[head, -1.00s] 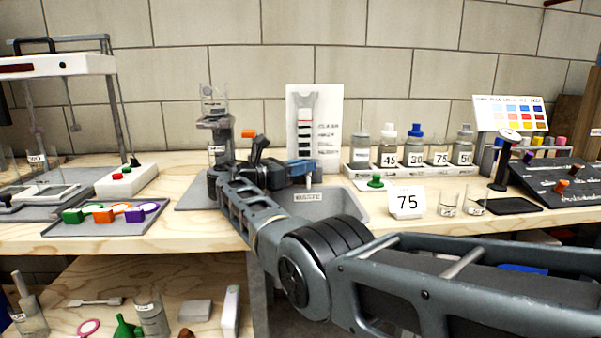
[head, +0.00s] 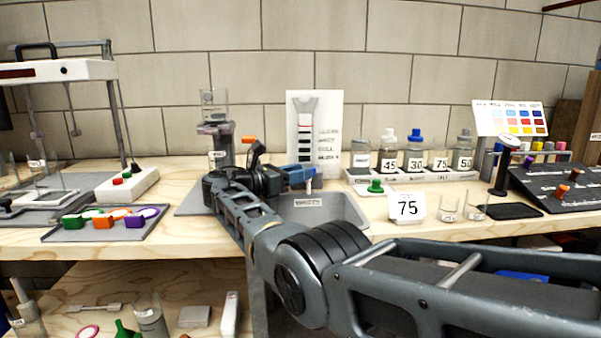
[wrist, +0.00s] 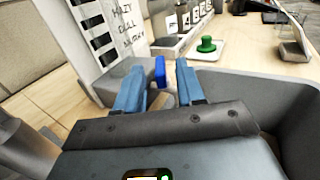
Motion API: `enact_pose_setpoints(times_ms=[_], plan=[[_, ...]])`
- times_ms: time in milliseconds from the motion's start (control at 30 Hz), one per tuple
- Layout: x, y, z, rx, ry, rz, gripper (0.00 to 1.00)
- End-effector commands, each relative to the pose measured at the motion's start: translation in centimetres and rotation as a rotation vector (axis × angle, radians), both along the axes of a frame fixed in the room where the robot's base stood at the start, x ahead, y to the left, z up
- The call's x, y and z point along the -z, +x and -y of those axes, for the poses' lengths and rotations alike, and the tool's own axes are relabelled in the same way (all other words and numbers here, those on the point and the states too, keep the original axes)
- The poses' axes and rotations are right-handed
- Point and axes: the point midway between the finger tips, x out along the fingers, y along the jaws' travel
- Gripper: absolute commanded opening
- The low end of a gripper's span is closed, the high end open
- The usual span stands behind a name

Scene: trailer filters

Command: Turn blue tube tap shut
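The blue tap (wrist: 160,72) shows in the wrist view as a small upright blue piece between the tips of my gripper (wrist: 161,66). My gripper's two blue fingers are apart, with a visible gap on each side of the tap. Contact with the tap is not visible. In the head view my gripper (head: 306,173) is above the left part of the grey sink (head: 345,210), and the tap cannot be told apart from the blue fingers there. The tube that the tap belongs to is not clearly visible.
A white chart board (head: 330,130) stands behind my gripper. A clear column on a stand (head: 214,130) and an orange knob (head: 249,138) are to its left.

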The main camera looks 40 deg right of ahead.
Motion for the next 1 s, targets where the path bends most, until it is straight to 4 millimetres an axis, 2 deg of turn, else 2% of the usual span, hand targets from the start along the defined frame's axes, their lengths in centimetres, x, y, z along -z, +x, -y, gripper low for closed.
enact_pose_setpoints(times_ms=[200, 400, 767, 1000], plan=[[-0.1, 0.4, -3.7, -0.003, -0.001, 0.0, 0.38], [0.0, 0.5, -6.1, -0.001, 0.0, -0.001, 0.38], [0.0, 0.5, -6.6, 0.0, 0.0, 0.0, 0.38], [0.0, 0.5, -6.6, 0.0, 0.0, 0.0, 0.61]])
